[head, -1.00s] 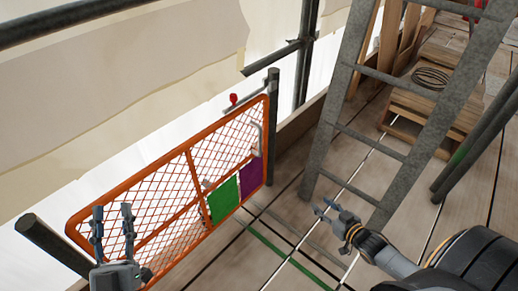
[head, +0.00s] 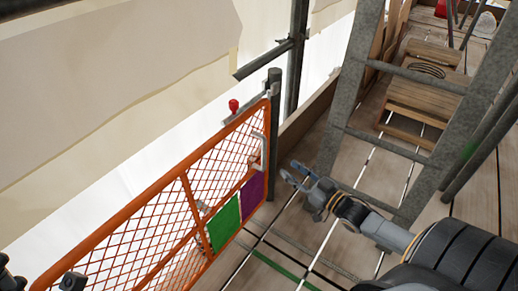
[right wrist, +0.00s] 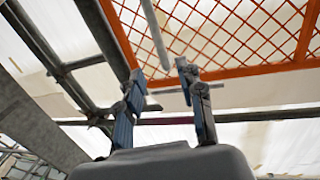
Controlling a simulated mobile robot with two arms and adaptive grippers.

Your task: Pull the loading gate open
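The loading gate (head: 184,180) is an orange mesh frame with a green panel (head: 224,223) and a purple panel (head: 251,193). A grey upright handle (head: 264,150) sits near its right end, beside a post. A red-knobbed latch (head: 234,106) is above the top rail. My right gripper (head: 287,171) is open and empty, just right of the gate's handle end and apart from it. In the right wrist view its fingers (right wrist: 158,85) are spread, with the gate mesh and grey handle bar (right wrist: 155,35) beyond.
A grey ladder (head: 400,110) stands right of the gate. Behind it is a wooden crate (head: 425,95) with a coil on top. A grey post (head: 274,135) is at the gate's right end.

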